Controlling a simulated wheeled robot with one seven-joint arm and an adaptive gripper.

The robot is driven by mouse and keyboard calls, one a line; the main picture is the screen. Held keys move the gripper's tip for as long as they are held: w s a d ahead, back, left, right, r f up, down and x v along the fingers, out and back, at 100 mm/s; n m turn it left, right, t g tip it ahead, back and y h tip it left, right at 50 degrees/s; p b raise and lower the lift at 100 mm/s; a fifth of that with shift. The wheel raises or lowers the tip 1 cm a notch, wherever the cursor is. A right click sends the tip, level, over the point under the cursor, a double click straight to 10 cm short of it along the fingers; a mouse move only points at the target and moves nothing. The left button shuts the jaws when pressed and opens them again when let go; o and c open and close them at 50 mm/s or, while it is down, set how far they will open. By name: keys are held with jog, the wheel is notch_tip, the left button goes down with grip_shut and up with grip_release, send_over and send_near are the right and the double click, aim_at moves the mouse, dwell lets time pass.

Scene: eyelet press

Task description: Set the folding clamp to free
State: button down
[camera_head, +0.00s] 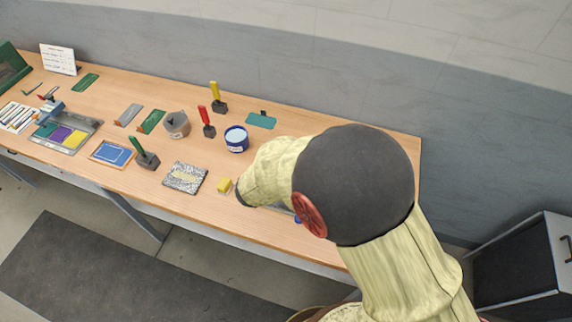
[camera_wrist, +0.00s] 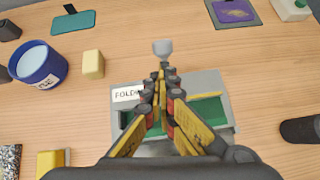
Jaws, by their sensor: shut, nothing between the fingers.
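The folding clamp (camera_wrist: 205,82) shows in the wrist view as a grey frame with a green recess and a white label (camera_wrist: 127,93) reading "FOLD…", the rest hidden by my fingers. A grey lever with a rounded end (camera_wrist: 163,47) sticks out past its far edge, just beyond my fingertips. My gripper (camera_wrist: 161,75) is shut and empty, over the middle of the clamp. I cannot tell whether its tips touch the lever. The lever's lower part and much of the recess are hidden. In the head view my arm covers the gripper and nearly all of the clamp.
A yellow block (camera_wrist: 93,64) and a blue jar (camera_wrist: 38,72) stand left of the clamp. A dark object (camera_wrist: 301,131) lies to the right. A teal plate (camera_wrist: 73,22) and a purple pad (camera_wrist: 233,12) lie farther back. Bare wood surrounds the clamp's far side.

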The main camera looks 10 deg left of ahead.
jog(key=shift+w+d+r+g+p, duration=0.3)
jog(key=shift+g+p, duration=0.35)
jog(key=shift+p, duration=1.3)
jog(key=shift+w+d+r+g+p, duration=0.1)
jog(key=shift+w+g+p, duration=0.45)
jog(key=shift+p, duration=1.4)
jog(key=p, duration=0.1)
jog(key=g+p, duration=0.1)
jog(key=p, duration=0.1)
jog(key=shift+w+f+g+p, duration=0.1)
jog(key=shift+w+g+p, duration=0.2)
jog(key=shift+w, duration=0.05)
jog(key=shift+w+d+f+p, duration=0.1)
jog(key=shift+w+f+p, duration=0.1)
jog(key=shift+p, duration=0.55)
jog(key=shift+w, duration=0.3)
jog(key=shift+w+r, duration=0.1)
jog(key=shift+w, duration=0.2)
jog(key=shift+w+f, duration=0.25)
jog(key=shift+w, duration=0.45)
jog(key=shift+s+r, duration=0.2)
jog(key=shift+a, duration=0.2)
